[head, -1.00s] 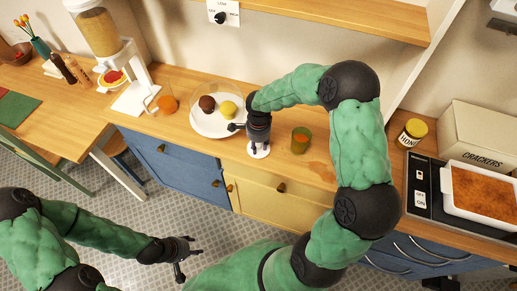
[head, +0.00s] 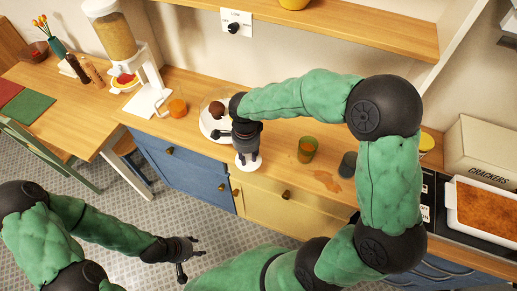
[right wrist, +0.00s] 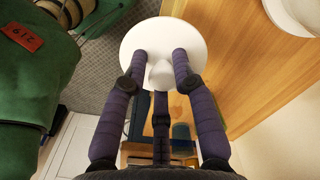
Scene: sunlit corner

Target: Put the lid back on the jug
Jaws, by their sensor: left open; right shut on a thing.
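The lid (head: 249,172) is a white disc with a knob. My right gripper (head: 247,155) is shut on it by the knob, at the counter's front edge above the yellow drawers. In the right wrist view the lid (right wrist: 148,38) lies across the fingertips (right wrist: 160,70), with floor behind its left part and wooden counter to its right. I cannot pick out the jug for certain; a dark grey cylinder (head: 347,165) stands on the counter, partly beside my right arm. My left gripper (head: 192,258) is open and empty, low over the floor.
A green glass (head: 308,150) stands right of the lid, near a brownish patch (head: 326,181). A white plate (head: 210,127) with a dark ball (head: 217,110) lies behind my right gripper. An orange item (head: 178,108) and a dispenser (head: 113,35) stand left. A crackers box (head: 485,150) is right.

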